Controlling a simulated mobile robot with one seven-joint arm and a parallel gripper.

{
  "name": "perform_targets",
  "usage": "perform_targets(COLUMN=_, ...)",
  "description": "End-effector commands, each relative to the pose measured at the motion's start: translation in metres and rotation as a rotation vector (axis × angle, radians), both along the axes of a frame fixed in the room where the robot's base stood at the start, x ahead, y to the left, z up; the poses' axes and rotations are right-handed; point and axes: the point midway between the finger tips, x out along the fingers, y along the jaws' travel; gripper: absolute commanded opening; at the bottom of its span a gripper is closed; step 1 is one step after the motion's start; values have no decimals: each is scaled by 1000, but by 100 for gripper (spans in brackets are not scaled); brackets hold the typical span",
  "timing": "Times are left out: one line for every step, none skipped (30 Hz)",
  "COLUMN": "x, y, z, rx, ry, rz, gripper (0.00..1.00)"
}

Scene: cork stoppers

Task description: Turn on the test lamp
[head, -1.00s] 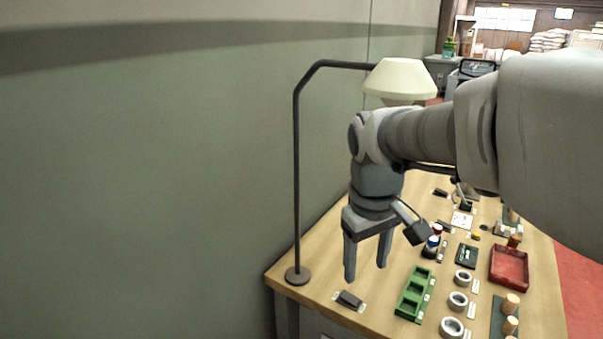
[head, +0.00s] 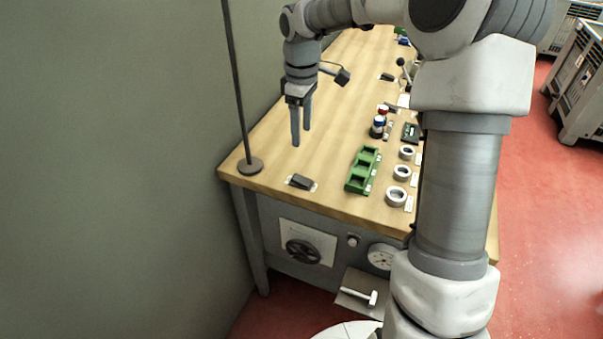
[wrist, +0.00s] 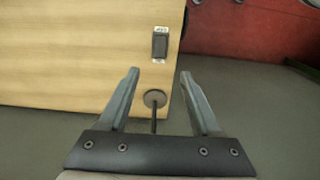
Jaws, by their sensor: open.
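The lamp's dark pole (head: 236,85) rises from a round base (head: 250,166) at the near left corner of the bench; its shade is out of view. The base also shows in the wrist view (wrist: 154,98). A small dark switch block (head: 300,182) lies on the bench right of the base; in the wrist view it (wrist: 159,45) has a pale label at its end. My gripper (head: 301,137) is open and empty, pointing down above the bench, apart from the switch. In the wrist view the switch lies just beyond my fingertips (wrist: 159,72), between their lines.
A green slotted tray (head: 352,184), white rings (head: 397,196) and small bottles (head: 377,128) stand right of the switch. A handwheel (head: 303,252) and a gauge (head: 381,257) are on the bench front. The wall (head: 130,150) is close on the left. Bare wood surrounds the switch.

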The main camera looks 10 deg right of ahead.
Motion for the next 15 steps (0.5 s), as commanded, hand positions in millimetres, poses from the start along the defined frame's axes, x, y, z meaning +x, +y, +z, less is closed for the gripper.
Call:
perform_targets(x=-1, y=0, z=-13, rx=2, ry=4, rz=0, gripper=65)
perform_targets(x=-1, y=0, z=-20, rx=1, ry=5, rz=0, gripper=65)
perform_targets(x=-1, y=0, z=-29, rx=1, ry=5, rz=1, gripper=65)
perform_targets(x=-1, y=0, z=-36, rx=1, ry=4, rz=0, gripper=65)
perform_targets(x=-1, y=0, z=-42, rx=1, ry=4, rz=0, gripper=65)
perform_targets(x=-1, y=0, z=-52, rx=1, ry=5, rz=-1, gripper=65)
perform_targets(x=-1, y=0, z=-58, rx=1, ry=5, rz=0, gripper=65)
perform_targets(x=-1, y=0, z=-64, rx=2, ry=4, rz=0, gripper=65)
perform_targets(x=-1, y=0, z=-73, rx=1, ry=5, rz=-1, gripper=65)
perform_targets(x=-1, y=0, z=-80, rx=1, ry=5, rz=-1, gripper=65)
perform_targets(x=-1, y=0, z=-87, rx=1, ry=5, rz=-1, gripper=65)
perform_targets(x=-1, y=0, z=-95, rx=1, ry=4, rz=0, gripper=65)
perform_targets(x=-1, y=0, z=-101, rx=2, ry=4, rz=0, gripper=65)
perform_targets(x=-1, y=0, z=-107, rx=1, ry=5, rz=-1, gripper=65)
perform_targets(x=-1, y=0, z=-114, rx=0, ry=4, rz=-1, gripper=65)
